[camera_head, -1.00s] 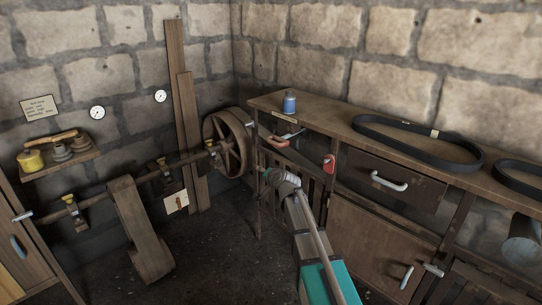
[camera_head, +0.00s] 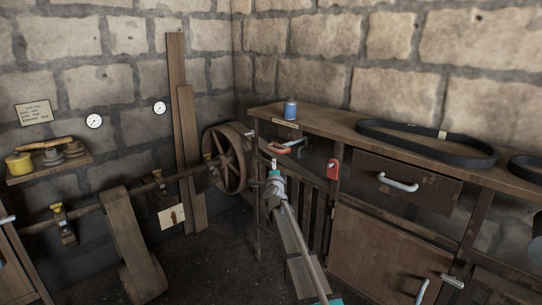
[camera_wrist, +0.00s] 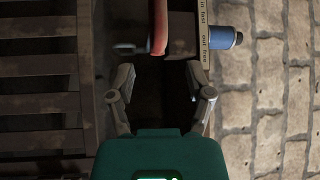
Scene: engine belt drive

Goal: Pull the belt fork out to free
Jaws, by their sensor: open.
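The belt fork's red curved handle (camera_head: 284,151) sits under the left end of the workbench top, beside a grey metal rod. In the wrist view the red handle (camera_wrist: 158,26) runs down from the top edge, beyond my fingertips. A label (camera_wrist: 203,40) beside it reads "in fast" and "out free". My gripper (camera_head: 274,165) is just below and left of the handle in the head view. In the wrist view my gripper (camera_wrist: 160,80) has its fingers spread wide with nothing between them. I see no contact with the handle.
A blue can (camera_head: 291,109) stands on the workbench (camera_head: 330,124), with a black belt (camera_head: 425,151) to its right. A red object (camera_head: 333,170) hangs at the bench front. A spoked wheel (camera_head: 228,159) on a shaft is close to my gripper's left. Dark floor lies below.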

